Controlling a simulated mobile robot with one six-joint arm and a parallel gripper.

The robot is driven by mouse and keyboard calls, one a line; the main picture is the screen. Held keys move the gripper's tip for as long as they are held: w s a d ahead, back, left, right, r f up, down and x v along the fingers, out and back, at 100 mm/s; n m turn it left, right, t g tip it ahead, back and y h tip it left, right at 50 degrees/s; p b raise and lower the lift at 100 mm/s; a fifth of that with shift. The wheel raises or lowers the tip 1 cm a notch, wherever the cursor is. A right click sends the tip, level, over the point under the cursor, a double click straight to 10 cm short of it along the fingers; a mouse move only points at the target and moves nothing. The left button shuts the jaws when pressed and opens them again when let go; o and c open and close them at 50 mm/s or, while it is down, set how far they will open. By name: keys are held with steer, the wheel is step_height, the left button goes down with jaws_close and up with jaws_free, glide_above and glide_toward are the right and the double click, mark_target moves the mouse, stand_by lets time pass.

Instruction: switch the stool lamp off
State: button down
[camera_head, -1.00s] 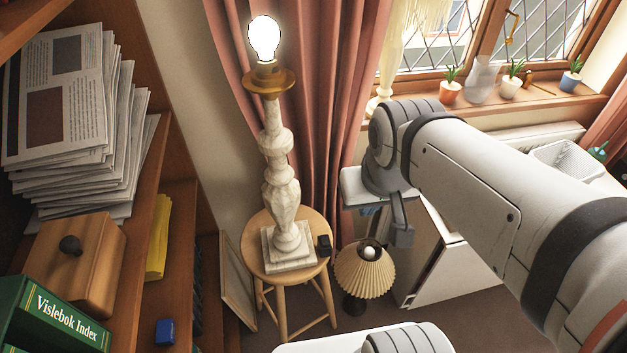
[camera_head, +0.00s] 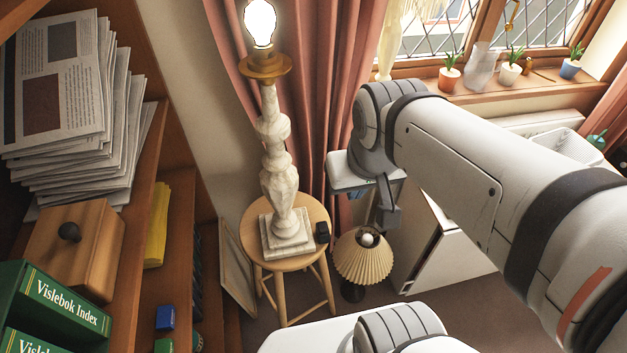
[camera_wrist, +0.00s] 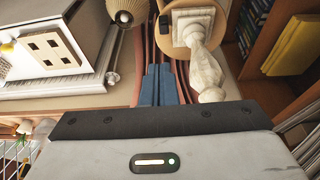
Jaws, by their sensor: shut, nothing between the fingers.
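The stool lamp (camera_head: 277,150) has a pale marbled turned column, a square stepped base and a bare bulb (camera_head: 260,22) that glows white. It stands upright on a round wooden stool (camera_head: 259,249). A small black box (camera_head: 322,232), perhaps its switch, sits on the stool's right edge beside the base. In the wrist view the lamp column (camera_wrist: 205,68) is right of my fingers and the black box (camera_wrist: 163,27) lies beyond their tips. My gripper (camera_wrist: 158,68) has blue fingers, shut and empty, apart from the lamp and box. In the head view my wrist mostly hides it.
An unlit lamp with a pleated shade (camera_head: 362,259) stands right of the stool. A bookshelf (camera_head: 175,240) with papers (camera_head: 75,110) and a wooden box (camera_head: 82,245) fills the left. Pink curtains (camera_head: 310,80) hang behind the lamp. A white cabinet (camera_head: 450,255) stands right.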

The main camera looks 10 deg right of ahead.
mark_target(325, 229)
steer(key=w+f+g+b, duration=0.3)
steer(key=w+f+b, duration=0.8)
steer(key=w+f, duration=0.4)
step_height(325, 229, down, 4)
steer(key=shift+w+a+f, duration=0.1)
steer(key=shift+w+a, duration=0.1)
steer(key=shift+a, duration=0.2)
step_height(325, 229, down, 14)
steer(key=shift+s+f+b, duration=0.2)
steer(key=shift+b, duration=0.1)
steer(key=shift+w, duration=0.1)
